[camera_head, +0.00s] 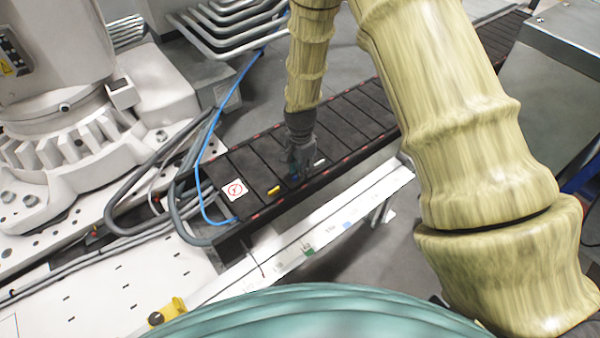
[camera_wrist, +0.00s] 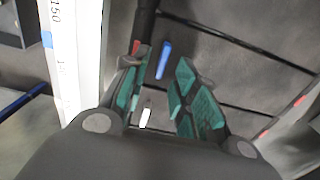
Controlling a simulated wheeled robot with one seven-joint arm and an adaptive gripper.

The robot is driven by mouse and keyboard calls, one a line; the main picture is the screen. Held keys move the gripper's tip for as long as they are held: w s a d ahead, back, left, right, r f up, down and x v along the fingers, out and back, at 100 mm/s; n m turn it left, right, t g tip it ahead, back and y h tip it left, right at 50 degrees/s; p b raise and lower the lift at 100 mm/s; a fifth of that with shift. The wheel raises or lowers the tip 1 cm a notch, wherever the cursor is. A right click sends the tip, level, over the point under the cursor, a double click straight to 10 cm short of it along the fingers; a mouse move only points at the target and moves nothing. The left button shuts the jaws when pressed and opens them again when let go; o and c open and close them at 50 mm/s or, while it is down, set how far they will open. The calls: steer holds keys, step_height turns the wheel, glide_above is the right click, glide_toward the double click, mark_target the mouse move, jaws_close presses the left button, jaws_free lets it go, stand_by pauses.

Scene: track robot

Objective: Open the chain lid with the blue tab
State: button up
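The blue tab (camera_wrist: 164,60) is a short bar on the dark chain lid (camera_wrist: 235,70) in the wrist view. It lies between and just beyond my fingertips, with clear gaps on both sides. My gripper (camera_wrist: 160,72) is open, points down at the lid, and has green finger pads. In the head view my gripper (camera_head: 299,170) is low over the black chain cover (camera_head: 345,115), and it mostly hides the blue tab. Height above the tab is hard to judge.
A white tab (camera_wrist: 146,117) lies near my fingers; a yellow tab (camera_head: 273,190) lies to the left in the head view. A blue cable (camera_head: 200,165) runs over the cover's left end. A white rail (camera_head: 340,215) borders the cover's front. A large white machine (camera_head: 60,120) stands left.

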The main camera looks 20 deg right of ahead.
steer(key=shift+f, duration=0.7)
steer(key=shift+c, duration=0.2)
jaws_close()
steer(key=shift+r, duration=0.1)
